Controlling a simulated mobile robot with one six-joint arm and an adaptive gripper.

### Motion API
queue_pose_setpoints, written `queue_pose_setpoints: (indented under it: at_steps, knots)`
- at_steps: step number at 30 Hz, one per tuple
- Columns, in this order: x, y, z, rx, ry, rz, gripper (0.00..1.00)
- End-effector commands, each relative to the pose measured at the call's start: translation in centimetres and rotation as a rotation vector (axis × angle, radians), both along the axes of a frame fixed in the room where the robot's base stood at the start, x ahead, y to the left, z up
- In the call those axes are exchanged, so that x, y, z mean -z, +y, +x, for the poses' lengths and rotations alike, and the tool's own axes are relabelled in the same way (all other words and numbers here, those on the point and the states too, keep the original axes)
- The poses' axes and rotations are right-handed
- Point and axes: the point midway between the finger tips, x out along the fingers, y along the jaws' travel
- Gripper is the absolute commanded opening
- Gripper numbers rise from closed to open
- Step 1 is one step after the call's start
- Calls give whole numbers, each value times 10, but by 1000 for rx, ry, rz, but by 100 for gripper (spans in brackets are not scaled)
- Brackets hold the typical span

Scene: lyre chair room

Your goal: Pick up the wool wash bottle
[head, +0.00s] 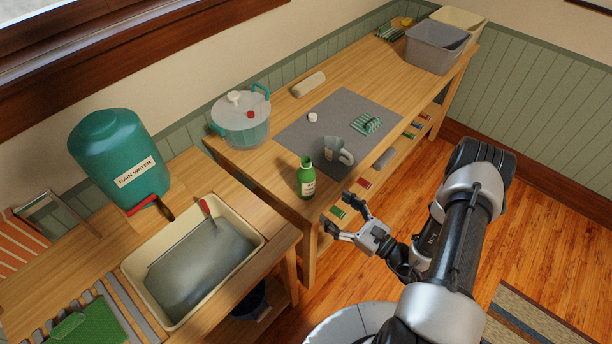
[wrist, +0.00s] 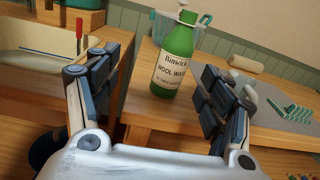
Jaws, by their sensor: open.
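The wool wash bottle (head: 306,180) is green with a pale label and stands upright near the front edge of the wooden bench, in the head view. In the wrist view the bottle (wrist: 176,62) shows its "WOOL WASH" label, ahead of and between my fingers, with its top close to the upper picture edge. My gripper (head: 341,218) is open and empty, just off the bench's front edge, to the lower right of the bottle. In the wrist view my gripper's fingers (wrist: 150,92) are spread wide and neither touches the bottle.
A clear measuring jug (head: 338,150) stands right of the bottle on a grey mat (head: 292,134) with a white cap and green pegs. A basin of water (head: 200,262) sits on the left table. Floor (head: 385,200) is clear.

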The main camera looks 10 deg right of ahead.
Motion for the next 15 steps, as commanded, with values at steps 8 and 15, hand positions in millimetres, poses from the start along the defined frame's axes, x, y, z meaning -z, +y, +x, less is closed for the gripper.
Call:
queue_pose_setpoints:
  at_steps: [8,15]
  knots:
    - [33,-11,0,129,42,36,74]
    - [33,13,44,124,40,34,74]
